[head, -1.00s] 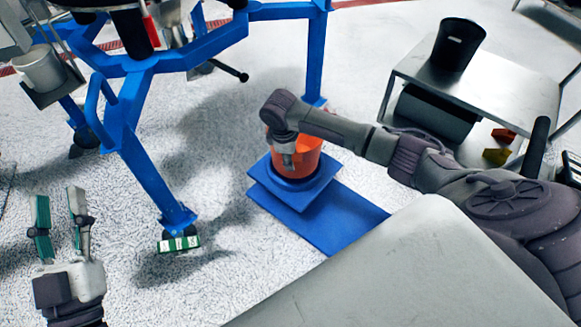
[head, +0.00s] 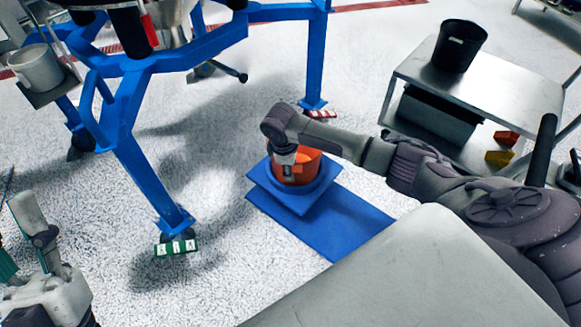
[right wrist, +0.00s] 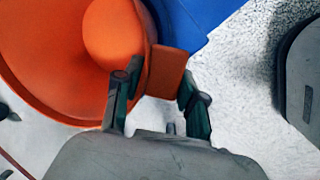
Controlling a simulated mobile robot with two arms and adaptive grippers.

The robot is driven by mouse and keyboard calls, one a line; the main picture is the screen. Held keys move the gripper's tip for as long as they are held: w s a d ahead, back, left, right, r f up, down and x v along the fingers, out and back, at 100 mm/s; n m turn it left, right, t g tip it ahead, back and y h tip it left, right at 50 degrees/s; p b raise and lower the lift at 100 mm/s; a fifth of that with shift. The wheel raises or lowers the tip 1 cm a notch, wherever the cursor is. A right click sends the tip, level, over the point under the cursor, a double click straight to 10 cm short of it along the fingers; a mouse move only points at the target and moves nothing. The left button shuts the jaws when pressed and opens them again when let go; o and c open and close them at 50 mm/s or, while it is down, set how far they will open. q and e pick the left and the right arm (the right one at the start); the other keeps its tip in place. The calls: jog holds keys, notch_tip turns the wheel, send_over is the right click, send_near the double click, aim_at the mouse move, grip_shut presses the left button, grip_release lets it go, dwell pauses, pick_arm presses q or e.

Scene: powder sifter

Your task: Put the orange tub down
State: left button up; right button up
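The orange tub (head: 308,166) sits upright in a blue round holder on a blue square platform (head: 258,180). In the right wrist view the tub's open inside (right wrist: 50,50) fills the upper left. My right gripper (head: 287,172) is at the tub's near left side. In the right wrist view (right wrist: 162,92) its two fingers are on either side of the tub's orange tab (right wrist: 166,70) and appear closed on it. My left gripper (head: 18,240) is at the lower left, fingers apart and empty, partly cut off by the frame.
A blue frame (head: 150,150) with splayed legs stands left of the tub. A metal cart (head: 500,85) at the right carries a black bin (head: 459,45). A grey pot (head: 38,68) is at the upper left. A blue floor plate (head: 345,222) extends toward the front right.

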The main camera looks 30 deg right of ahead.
jog(key=o, duration=0.4)
jog(key=shift+o, duration=0.2)
jog(key=shift+r, duration=0.15)
